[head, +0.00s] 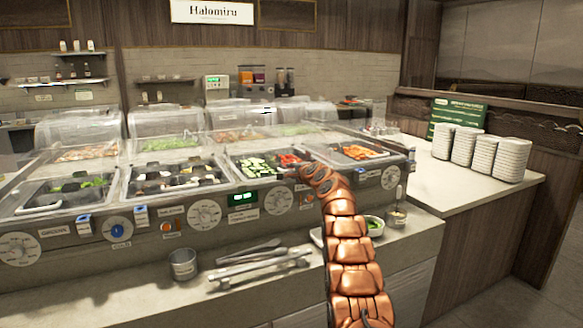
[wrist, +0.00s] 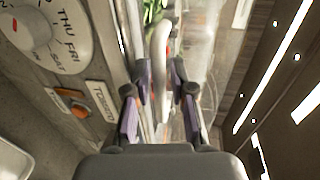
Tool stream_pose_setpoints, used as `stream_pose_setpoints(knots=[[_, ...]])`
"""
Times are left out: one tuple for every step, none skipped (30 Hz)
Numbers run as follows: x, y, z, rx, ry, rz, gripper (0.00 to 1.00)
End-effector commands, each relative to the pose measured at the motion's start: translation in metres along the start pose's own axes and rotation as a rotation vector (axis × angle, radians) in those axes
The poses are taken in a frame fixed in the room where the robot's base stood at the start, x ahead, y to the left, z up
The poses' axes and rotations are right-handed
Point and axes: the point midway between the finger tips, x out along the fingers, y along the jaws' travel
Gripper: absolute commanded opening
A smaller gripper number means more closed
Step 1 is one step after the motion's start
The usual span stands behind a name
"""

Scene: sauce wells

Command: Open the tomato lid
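My gripper (wrist: 158,72) reaches down over the counter front, its two fingers apart with a pale curved handle (wrist: 162,45) between them in the wrist view. I see gaps beside the handle, so the fingers look open around it, not closed on it. A label reading TOMATO (wrist: 103,100) is on the panel just left of the fingers. In the head view, red tomato pieces (head: 290,159) show in a well beside green slices, just beyond the end of my copper arm (head: 345,235). The clear tomato lid is hard to make out, and my arm hides part of this area.
Wells of other food (head: 170,180) lie to the left, and one with orange pieces (head: 358,152) to the right. Dials (head: 278,201) line the front panel. Tongs (head: 250,258) and a metal cup (head: 184,264) rest on the lower ledge. Stacked white bowls (head: 485,152) stand at right.

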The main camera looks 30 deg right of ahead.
Motion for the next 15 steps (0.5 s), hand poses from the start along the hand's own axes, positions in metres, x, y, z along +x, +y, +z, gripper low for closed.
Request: stream_pose_setpoints(knots=[[0.0013,-0.0014,-0.0002,-0.001,0.001,0.0,0.24],[0.0019,-0.0013,-0.0003,-0.001,0.001,0.0,0.24],[0.0027,-0.001,-0.0005,-0.001,0.001,0.0,0.24],[0.0031,-0.0009,-0.0004,0.0,0.002,0.0,0.24],[0.0035,-0.0007,-0.0004,0.0,0.002,0.001,0.24],[0.004,-0.0004,-0.0004,0.0,0.002,0.001,0.24],[0.0043,-0.0002,-0.0004,0.0,0.002,0.001,0.24],[0.0045,0.0001,-0.0004,0.0,0.002,0.001,0.24],[0.0047,0.0003,-0.0004,0.0,0.002,0.001,0.24],[0.0048,0.0003,-0.0004,0.0,0.002,0.001,0.24],[0.0048,0.0005,-0.0004,0.0,0.002,0.001,0.24],[0.0049,0.0007,-0.0004,0.0,0.002,0.001,0.24],[0.0048,0.0006,-0.0004,0.0,0.002,0.001,0.24],[0.0048,0.0007,-0.0004,0.0,0.002,0.001,0.24],[0.0048,0.0007,-0.0004,0.0,0.002,0.001,0.24]])
